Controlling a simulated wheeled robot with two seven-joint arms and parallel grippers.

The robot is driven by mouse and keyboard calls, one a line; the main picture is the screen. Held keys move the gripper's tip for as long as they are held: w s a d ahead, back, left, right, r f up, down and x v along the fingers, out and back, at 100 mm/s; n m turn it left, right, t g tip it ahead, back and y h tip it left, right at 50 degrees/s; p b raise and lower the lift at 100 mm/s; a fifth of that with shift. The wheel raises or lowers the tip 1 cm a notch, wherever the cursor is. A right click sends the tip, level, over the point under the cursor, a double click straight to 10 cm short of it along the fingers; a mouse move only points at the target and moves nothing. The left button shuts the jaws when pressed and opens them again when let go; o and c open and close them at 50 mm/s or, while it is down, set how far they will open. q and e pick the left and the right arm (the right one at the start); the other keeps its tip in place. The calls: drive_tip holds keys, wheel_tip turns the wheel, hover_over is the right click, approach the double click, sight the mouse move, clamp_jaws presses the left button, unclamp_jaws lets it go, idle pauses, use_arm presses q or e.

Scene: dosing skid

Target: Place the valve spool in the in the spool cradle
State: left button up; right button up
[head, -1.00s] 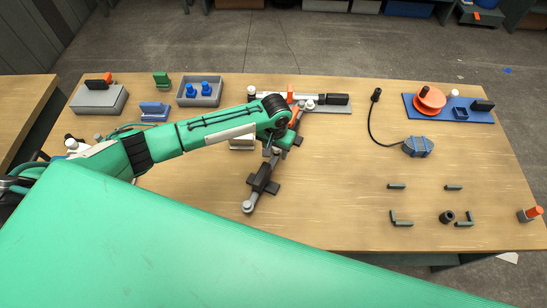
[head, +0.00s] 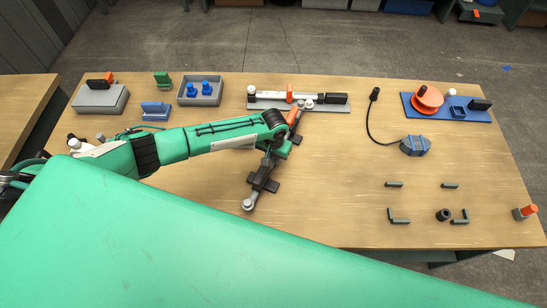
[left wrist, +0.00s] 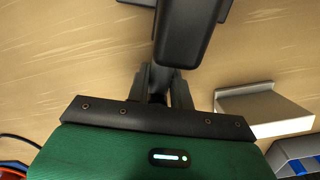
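A long dark rod with a round grey end (head: 247,204), apparently the valve spool, lies diagonally mid-table. Dark blocks (head: 272,187) flank its thick black middle; they may be the spool cradle, but I cannot tell surely. The black body also shows at the top of the left wrist view (left wrist: 185,32). My left gripper (head: 270,155) is low over the rod's far part, pointing down. In the left wrist view its fingers (left wrist: 160,85) are on either side of a narrow dark part; I cannot tell whether they grip it. My right gripper is out of view.
A grey plate with a white, orange and black assembly (head: 335,100) lies just behind. A grey tray with blue parts (head: 200,92) stands back left. A blue plate with an orange reel (head: 428,98) is back right. A cabled blue-grey device (head: 415,146) and small brackets lie right.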

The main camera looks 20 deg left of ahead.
use_arm(q)
clamp_jaws()
drive_tip(key=shift+r, duration=0.25)
wheel_tip(320, 180, up, 20)
drive_tip(key=f+b, duration=0.1)
drive_tip(key=b, duration=0.2)
drive_tip(key=s+a+r+n, duration=0.1)
drive_tip(key=s+a+r, duration=0.3)
drive_tip(key=s, duration=0.5)
wheel_tip(320, 180, up, 2)
drive_tip(key=shift+s+a+r, duration=0.15)
drive_tip(key=shift+s+a, duration=0.1)
drive_tip(key=shift+a, duration=0.05)
drive_tip(key=shift+b, duration=0.3)
